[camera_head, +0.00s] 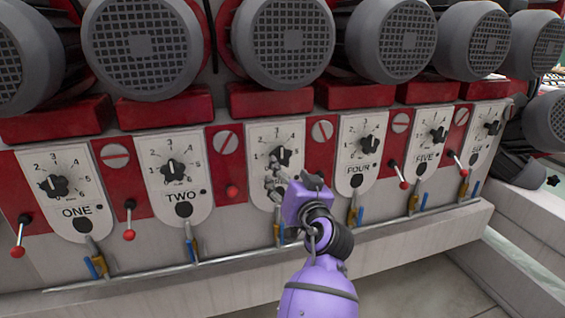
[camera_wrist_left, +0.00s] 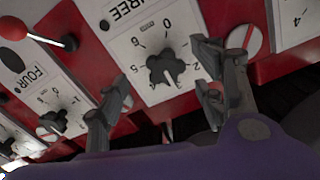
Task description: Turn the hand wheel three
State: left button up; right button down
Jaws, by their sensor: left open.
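Hand wheel three is a black lobed knob (camera_head: 281,156) on a white dial plate (camera_head: 291,131) in the middle of the panel. In the left wrist view the wheel (camera_wrist_left: 165,68) shows upside down below the word THREE. My left gripper (camera_head: 279,181) is in front of this plate and hides part of its label in the head view. In the left wrist view the open fingers (camera_wrist_left: 161,66) stand on either side of the wheel, with nothing between them clearly gripped. I cannot tell whether a finger touches it. My right gripper is not in view.
Similar knobs sit on both sides, such as knob two (camera_head: 173,170) and knob four (camera_head: 369,145). Red-tipped levers (camera_head: 129,234) stick out between plates. Large grey motors (camera_head: 292,42) overhang above. A ledge (camera_head: 380,250) runs below the panel.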

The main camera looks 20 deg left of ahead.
aim_at(283, 158)
pick_arm(q)
jog(key=shift+w+a+r, duration=0.25)
jog(key=shift+w+r, duration=0.2)
jog(key=shift+r, duration=0.3)
jog(key=p+x, duration=0.1)
jog(key=x, duration=0.4)
jog(key=shift+w+a, duration=0.1)
jog(key=shift+w, duration=0.1)
jog(key=shift+w+a, duration=0.4)
jog(key=shift+w, duration=0.2)
jog(key=shift+f, duration=0.1)
jog(key=c, duration=1.1)
